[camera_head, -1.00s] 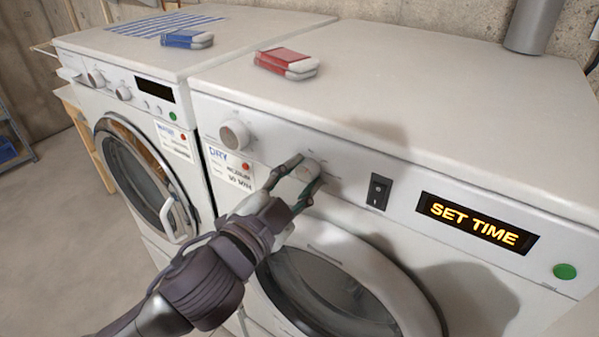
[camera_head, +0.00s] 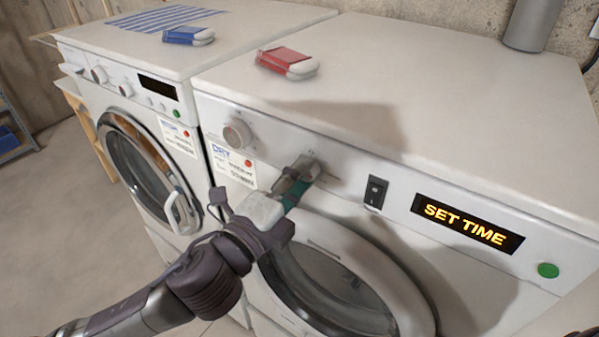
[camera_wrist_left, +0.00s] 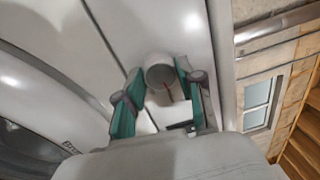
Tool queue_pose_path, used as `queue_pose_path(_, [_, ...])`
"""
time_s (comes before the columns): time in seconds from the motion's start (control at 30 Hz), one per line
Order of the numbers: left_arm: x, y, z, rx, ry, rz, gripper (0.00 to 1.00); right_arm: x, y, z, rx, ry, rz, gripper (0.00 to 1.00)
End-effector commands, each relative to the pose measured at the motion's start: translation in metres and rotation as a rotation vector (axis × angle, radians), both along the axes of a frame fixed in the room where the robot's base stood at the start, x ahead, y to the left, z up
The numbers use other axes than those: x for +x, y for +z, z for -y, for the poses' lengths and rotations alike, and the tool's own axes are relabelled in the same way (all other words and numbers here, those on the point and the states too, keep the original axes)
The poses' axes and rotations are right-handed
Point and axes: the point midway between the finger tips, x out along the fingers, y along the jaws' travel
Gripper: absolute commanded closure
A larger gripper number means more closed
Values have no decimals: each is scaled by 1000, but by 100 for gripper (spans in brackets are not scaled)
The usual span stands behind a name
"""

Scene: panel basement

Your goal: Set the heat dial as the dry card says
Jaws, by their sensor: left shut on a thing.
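My left gripper (camera_head: 297,180) is shut on the right-hand dial (camera_head: 309,164) of the dryer. In the left wrist view this white dial (camera_wrist_left: 161,73) sits between the two green-padded fingers, with a red mark on its face. Its scale is too small to read. The other dryer dial (camera_head: 238,134) is further left and free. The dry card (camera_head: 233,166) is on the panel below that dial; its heading reads "DRY", its smaller lines are not legible. My right gripper is not in view.
The dryer has a black switch (camera_head: 376,192), a display (camera_head: 467,220) reading "SET TIME" and a green button (camera_head: 548,270). The washer (camera_head: 130,85) stands at left.

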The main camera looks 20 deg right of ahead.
Motion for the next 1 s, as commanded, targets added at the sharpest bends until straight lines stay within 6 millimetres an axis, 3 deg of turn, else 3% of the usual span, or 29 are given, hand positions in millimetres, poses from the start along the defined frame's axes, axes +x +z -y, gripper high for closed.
queue_pose_path(0.83, [0,-2,0,83,0,100,97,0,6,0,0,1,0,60])
queue_pose_path(0.87, [0,-2,0,83,0,100,58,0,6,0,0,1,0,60])
queue_pose_path(1.0, [0,-1,0,82,0,101,37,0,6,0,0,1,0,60])
